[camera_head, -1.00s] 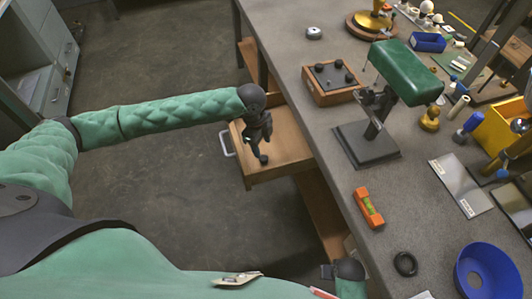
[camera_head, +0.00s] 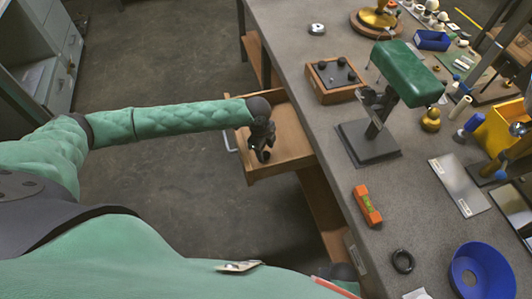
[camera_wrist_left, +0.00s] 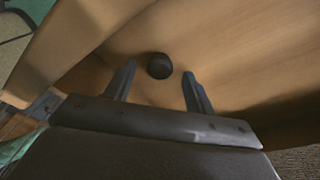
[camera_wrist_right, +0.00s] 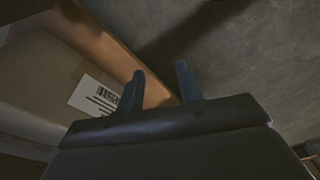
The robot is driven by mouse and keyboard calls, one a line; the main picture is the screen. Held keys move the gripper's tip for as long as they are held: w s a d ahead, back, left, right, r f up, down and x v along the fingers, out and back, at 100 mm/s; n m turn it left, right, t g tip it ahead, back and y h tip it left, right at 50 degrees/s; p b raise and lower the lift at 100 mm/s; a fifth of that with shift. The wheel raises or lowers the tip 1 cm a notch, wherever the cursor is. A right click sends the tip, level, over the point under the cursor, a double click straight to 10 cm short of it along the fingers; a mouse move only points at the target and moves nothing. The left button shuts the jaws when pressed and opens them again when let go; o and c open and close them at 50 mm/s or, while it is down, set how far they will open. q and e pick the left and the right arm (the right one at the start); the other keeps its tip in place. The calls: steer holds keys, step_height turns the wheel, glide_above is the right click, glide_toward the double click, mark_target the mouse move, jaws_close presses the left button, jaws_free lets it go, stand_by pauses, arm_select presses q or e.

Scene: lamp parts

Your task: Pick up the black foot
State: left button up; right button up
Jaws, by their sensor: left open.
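The black foot (camera_wrist_left: 159,66) is a small dark round piece lying on the wooden floor of the open drawer. In the left wrist view it shows beyond and between the two fingertips, apart from both. My left gripper (camera_head: 262,154) is open and empty, reaching down into the drawer; in the head view it hides the foot.
The drawer (camera_head: 292,125) sticks out from the grey workbench (camera_head: 310,75), and its walls surround my left gripper closely. On the bench are a green-shaded lamp (camera_head: 408,72), a wooden box with black knobs (camera_head: 335,78), an orange level (camera_head: 367,205), a black ring (camera_head: 403,261) and a blue bowl (camera_head: 482,272).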

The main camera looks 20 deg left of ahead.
arm_select(q)
steer(key=shift+f, duration=0.6)
steer(key=c, duration=1)
steer(key=shift+r, duration=0.1)
